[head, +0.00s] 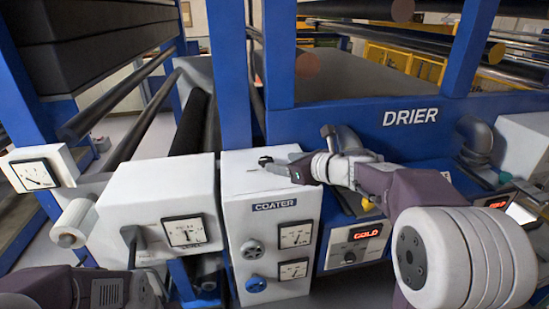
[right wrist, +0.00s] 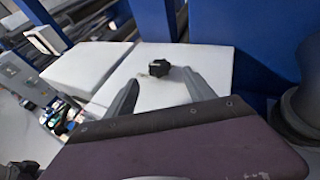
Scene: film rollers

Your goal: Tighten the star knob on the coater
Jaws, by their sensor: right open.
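The black star knob (right wrist: 155,67) stands on the white top of the coater box (right wrist: 200,60). In the head view the coater box (head: 270,185), labelled COATER, is in the middle, and the knob is hard to tell from the dark fingertips there. My right gripper (head: 272,163) reaches in from the right, low over that top. In the right wrist view its two grey fingers (right wrist: 160,77) are spread apart and empty, with the knob just beyond the tips and roughly between them. My left arm shows at the bottom left of the head view; its gripper is out of sight.
The coater's front carries two gauges (head: 295,236) and two round knobs (head: 253,249). A second white box (head: 150,195) with a gauge stands to its left. Blue posts (head: 279,50) rise behind. The blue DRIER panel (head: 375,125) and a pipe elbow (head: 475,135) are on the right.

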